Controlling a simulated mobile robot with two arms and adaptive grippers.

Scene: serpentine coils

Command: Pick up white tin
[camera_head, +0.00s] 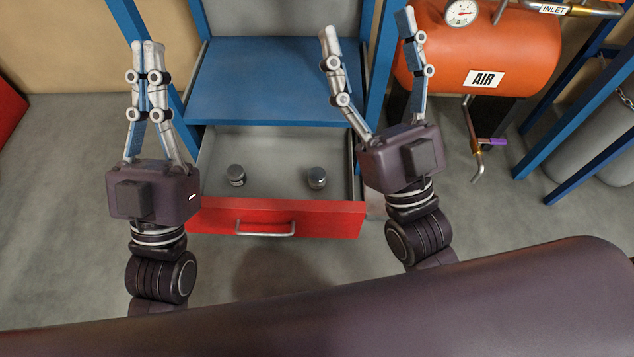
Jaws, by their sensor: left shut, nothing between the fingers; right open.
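Neither looks clearly white, so I cannot tell which is the white tin. My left gripper (148,46) is shut and empty, to the left of the drawer and apart from both tins. My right gripper (367,26) is open and empty, to the right of the drawer, its fingers spread around a blue post in the picture. It touches neither tin.
The drawer has a red front with a metal handle (265,232) and sits below a blue shelf (265,85) between blue posts. An orange air tank (465,50) with a gauge and a pipe (478,150) stands right. Grey floor is open at the left.

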